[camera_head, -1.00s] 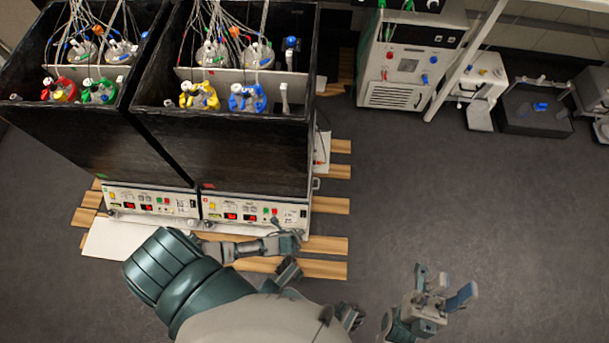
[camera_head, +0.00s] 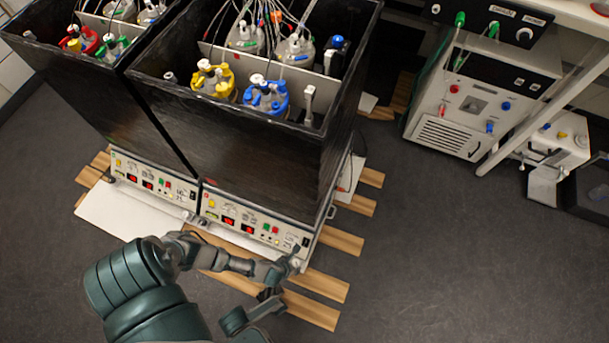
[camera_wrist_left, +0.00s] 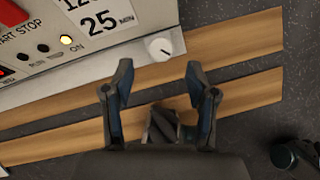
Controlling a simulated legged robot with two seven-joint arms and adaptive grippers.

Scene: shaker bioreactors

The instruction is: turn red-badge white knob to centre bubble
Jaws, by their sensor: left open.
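A white knob (camera_wrist_left: 160,48) with a dark mark on its face sits at the lower front corner of the pale control panel in the left wrist view. My left gripper (camera_wrist_left: 157,78) is open, its two dark fingers apart, with the knob ahead of the gap and not between them. In the head view my left gripper (camera_head: 284,268) is at the lower right corner of the right shaker (camera_head: 250,222). The knob is too small to make out there. I cannot make out the red badge or the bubble.
Wooden slats (camera_head: 318,283) lie under and beside the shakers. Tall dark bins with yellow-topped (camera_head: 213,80) and blue-topped vessels (camera_head: 266,95) rise above the panels. A white cabinet (camera_head: 480,95) stands at the back right. The dark floor between is clear.

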